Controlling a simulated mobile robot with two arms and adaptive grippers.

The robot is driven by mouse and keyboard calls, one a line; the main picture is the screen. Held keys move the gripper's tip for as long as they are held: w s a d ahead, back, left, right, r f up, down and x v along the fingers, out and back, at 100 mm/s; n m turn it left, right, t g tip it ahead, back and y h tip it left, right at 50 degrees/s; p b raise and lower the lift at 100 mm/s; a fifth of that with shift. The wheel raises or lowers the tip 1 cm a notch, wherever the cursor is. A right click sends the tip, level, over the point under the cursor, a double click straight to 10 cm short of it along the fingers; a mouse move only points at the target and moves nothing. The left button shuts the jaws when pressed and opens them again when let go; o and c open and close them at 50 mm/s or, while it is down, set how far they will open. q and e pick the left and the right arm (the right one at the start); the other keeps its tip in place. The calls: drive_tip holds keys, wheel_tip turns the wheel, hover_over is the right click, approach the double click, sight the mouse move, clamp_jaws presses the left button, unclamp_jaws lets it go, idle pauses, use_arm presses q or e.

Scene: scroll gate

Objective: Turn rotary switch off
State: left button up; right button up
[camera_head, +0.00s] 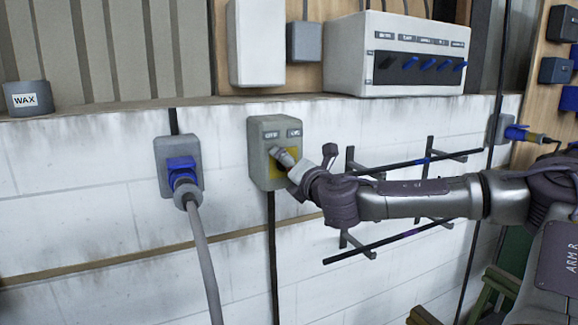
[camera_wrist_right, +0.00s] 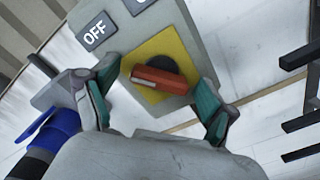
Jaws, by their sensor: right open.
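The rotary switch is on a grey box (camera_head: 262,132) on the white block wall. In the right wrist view its red handle (camera_wrist_right: 160,79) sits on a black disc over a yellow plate (camera_wrist_right: 180,50). The handle lies nearly level in that picture. A label reading OFF (camera_wrist_right: 95,32) is up and left of it. A second label (camera_wrist_right: 137,3) is cut off by the top edge. My right gripper (camera_head: 280,160) is at the box; its open fingers (camera_wrist_right: 158,82) stand either side of the handle. Contact cannot be told. My left gripper is not in view.
A blue plug (camera_head: 182,172) with a thick grey cable is in a socket left of the box. Dark rails (camera_head: 400,235) stick out from the wall behind my right arm. A panel with blue switches (camera_head: 400,55) and a WAX tin (camera_head: 27,98) stand on the ledge above.

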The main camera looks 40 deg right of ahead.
drive_tip(key=v, duration=1.2)
idle(0.6)
